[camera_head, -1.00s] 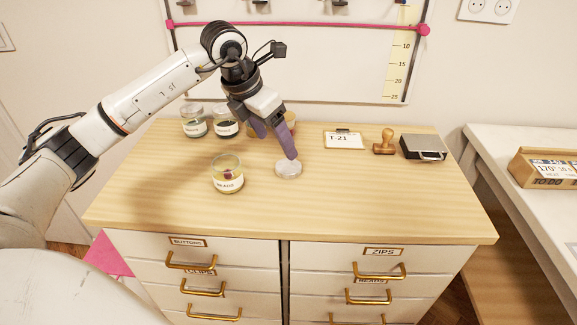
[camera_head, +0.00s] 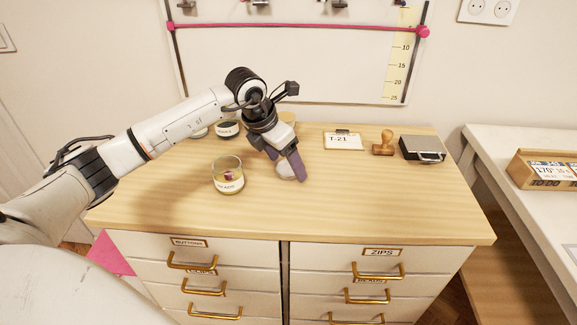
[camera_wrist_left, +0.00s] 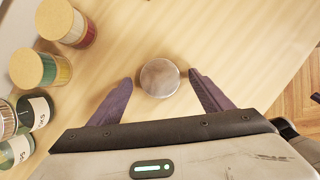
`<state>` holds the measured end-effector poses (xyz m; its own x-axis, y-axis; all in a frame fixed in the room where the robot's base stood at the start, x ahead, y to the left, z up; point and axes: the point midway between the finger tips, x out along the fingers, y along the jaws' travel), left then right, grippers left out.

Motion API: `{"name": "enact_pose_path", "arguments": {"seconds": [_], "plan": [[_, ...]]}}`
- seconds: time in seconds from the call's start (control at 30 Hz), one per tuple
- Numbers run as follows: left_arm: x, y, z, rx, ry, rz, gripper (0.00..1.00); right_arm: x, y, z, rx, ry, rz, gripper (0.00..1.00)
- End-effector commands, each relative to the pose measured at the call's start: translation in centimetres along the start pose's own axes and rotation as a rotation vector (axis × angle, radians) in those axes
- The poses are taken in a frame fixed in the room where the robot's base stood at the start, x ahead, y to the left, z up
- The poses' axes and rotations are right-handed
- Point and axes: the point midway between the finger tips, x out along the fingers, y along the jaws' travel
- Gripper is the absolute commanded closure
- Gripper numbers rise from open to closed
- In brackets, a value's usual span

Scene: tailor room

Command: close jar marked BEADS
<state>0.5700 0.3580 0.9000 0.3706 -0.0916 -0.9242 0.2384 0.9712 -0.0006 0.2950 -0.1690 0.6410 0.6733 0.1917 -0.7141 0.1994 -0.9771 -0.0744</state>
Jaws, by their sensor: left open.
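The jar marked BEADS (camera_head: 228,176) is a clear glass jar without a lid on it, standing upright on the wooden top, with small dark red beads inside. A round silvery lid (camera_head: 284,168) lies on the wood to the jar's right, partly hidden by my left gripper. The lid also shows in the left wrist view (camera_wrist_left: 159,77), lying between and slightly beyond the fingertips. My left gripper (camera_head: 290,170) is low over the lid, pointing down, its purple fingers apart on either side of it. My right gripper is in neither view.
Other jars (camera_head: 227,129) stand behind, partly hidden by my arm; cork-topped ones (camera_wrist_left: 48,68) show in the left wrist view. A T-21 card (camera_head: 343,140), a wooden stamp (camera_head: 384,143) and a dark metal box (camera_head: 423,148) stand at the back right. The front of the top is clear.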

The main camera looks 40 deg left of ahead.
Motion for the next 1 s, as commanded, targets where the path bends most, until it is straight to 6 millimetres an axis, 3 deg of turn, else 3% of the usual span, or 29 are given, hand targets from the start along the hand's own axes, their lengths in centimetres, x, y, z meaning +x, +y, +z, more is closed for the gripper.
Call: {"name": "enact_pose_path", "arguments": {"seconds": [0.37,0.63,1.0], "plan": [[0.28,-0.01,0.01,0.001,-0.001,0.000,0.27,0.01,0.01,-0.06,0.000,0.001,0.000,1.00],[0.25,0.00,0.02,0.001,-0.001,0.000,0.70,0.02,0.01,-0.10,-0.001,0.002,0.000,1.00],[-0.09,0.02,0.21,0.001,-0.003,0.001,0.74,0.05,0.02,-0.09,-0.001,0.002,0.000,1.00]]}}
